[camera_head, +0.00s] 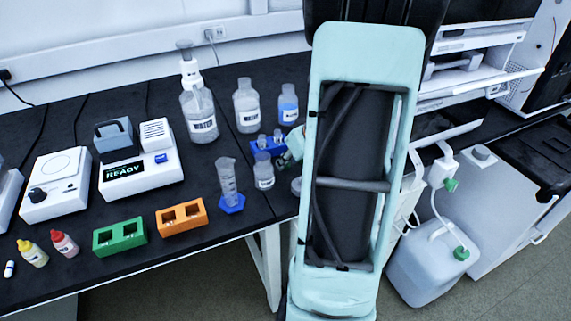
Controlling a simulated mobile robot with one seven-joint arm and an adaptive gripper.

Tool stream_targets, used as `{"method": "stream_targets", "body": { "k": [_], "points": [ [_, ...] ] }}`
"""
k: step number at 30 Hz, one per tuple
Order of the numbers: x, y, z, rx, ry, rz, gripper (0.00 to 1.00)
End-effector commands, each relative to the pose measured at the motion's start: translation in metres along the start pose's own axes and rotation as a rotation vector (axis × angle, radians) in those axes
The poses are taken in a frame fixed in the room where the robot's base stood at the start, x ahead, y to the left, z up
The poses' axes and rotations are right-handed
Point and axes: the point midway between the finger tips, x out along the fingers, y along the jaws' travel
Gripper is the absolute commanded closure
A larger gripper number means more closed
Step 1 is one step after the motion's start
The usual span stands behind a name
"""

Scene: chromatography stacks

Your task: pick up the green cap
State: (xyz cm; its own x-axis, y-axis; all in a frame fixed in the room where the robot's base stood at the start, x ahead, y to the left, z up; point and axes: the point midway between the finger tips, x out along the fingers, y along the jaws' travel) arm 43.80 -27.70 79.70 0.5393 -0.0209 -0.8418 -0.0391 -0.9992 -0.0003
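Two green cap-like parts are in view at the right. One green cap (461,253) sits on the front of a white plastic canister (425,270) on the floor, where a white tube meets it. Another green part (450,185) is higher up, at a white fitting by the tubing. I cannot tell which one the task means. My teal arm stands upright across the middle of the picture and hides the bench edge behind it. My gripper is not clearly visible; a small teal and dark piece shows left of the arm, near the blue rack.
Instrument stacks (470,45) rise at right. Some floor (515,285) is open at bottom right.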

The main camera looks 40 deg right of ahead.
Motion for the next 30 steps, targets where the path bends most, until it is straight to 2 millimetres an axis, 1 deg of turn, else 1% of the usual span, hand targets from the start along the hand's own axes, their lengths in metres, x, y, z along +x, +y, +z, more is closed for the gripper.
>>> {"method": "stream_targets", "body": {
  "k": [1, 3, 11, 16, 25, 30],
  "points": [
    [0.0061, -0.0004, 0.0005, 0.001, 0.000, -0.001, 0.72],
    [0.0101, -0.0003, 0.0004, 0.001, -0.001, 0.000, 0.72],
    [0.0111, -0.0001, -0.0003, 0.000, 0.000, 0.000, 0.72],
    [0.0109, -0.0001, -0.0003, 0.000, 0.000, 0.000, 0.90],
    [0.0105, -0.0001, -0.0005, 0.000, 0.000, 0.000, 0.90],
    [0.0063, -0.0002, -0.0050, 0.000, 0.001, 0.000, 0.90]
  ]
}}
